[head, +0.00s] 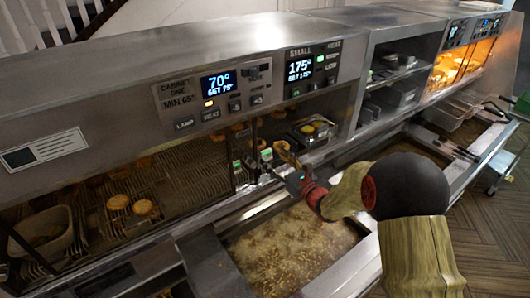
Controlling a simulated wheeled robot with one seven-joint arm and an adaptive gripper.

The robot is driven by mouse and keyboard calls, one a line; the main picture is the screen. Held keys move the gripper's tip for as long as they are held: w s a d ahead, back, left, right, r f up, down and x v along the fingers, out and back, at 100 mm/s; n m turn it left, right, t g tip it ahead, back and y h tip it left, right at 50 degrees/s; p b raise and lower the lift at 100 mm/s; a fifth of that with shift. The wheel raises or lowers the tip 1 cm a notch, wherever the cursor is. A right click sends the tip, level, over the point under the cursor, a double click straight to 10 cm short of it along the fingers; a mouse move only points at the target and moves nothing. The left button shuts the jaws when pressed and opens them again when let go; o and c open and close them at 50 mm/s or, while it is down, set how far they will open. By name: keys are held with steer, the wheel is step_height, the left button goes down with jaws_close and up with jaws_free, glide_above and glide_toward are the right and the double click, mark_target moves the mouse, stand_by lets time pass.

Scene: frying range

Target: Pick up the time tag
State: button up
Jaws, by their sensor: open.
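I see nothing clearly held between the fingers. The gripper and wrist hide part of the ledge behind them.
A fryer vat (290,250) of bubbling oil with frying food lies just below my gripper. The cabinet (185,200) has wire racks with several round pies and a pale tub (42,232) at left. Its steel hood (130,115) overhangs them. A trolley (507,150) stands at far right.

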mark_target(267, 151)
steer(key=x, duration=0.3)
steer(key=p+x, duration=0.1)
steer(key=x, duration=0.2)
steer(key=shift+r+p, duration=0.25)
steer(key=shift+p, duration=0.05)
steer(key=shift+s, duration=0.1)
steer(key=shift+c, duration=1.4)
steer(key=c, duration=0.7)
steer(key=shift+r, duration=0.1)
steer(key=shift+c, duration=0.8)
